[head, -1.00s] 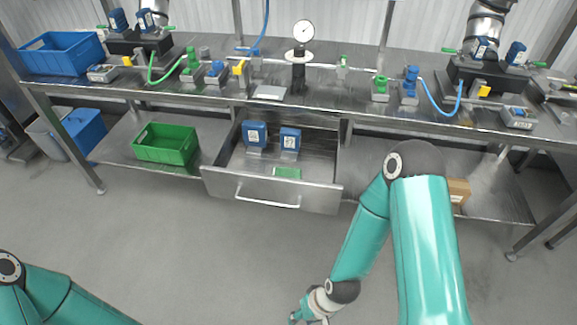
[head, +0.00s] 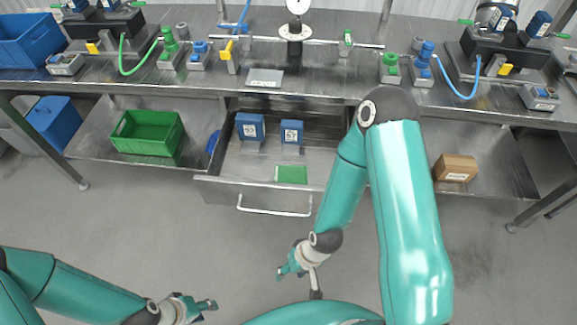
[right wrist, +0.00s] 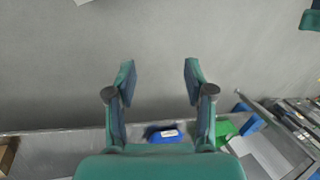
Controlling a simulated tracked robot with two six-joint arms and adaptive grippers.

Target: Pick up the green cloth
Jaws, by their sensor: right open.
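The green cloth (head: 291,174) lies flat on the floor of the open drawer (head: 262,194), near its front, in the head view. My right gripper (head: 283,271) is below and in front of the drawer, apart from the cloth. In the right wrist view my right gripper (right wrist: 160,78) is open, with nothing between its fingers. My left gripper (head: 208,305) is low in the head view, over the floor and away from the drawer; its finger opening is too small to judge.
Two blue labelled devices (head: 250,127) (head: 291,132) stand at the back of the drawer. A green crate (head: 147,133) and a cardboard box (head: 455,168) are on the lower shelf. The bench (head: 330,83) above holds valves and hoses. Floor before the drawer is clear.

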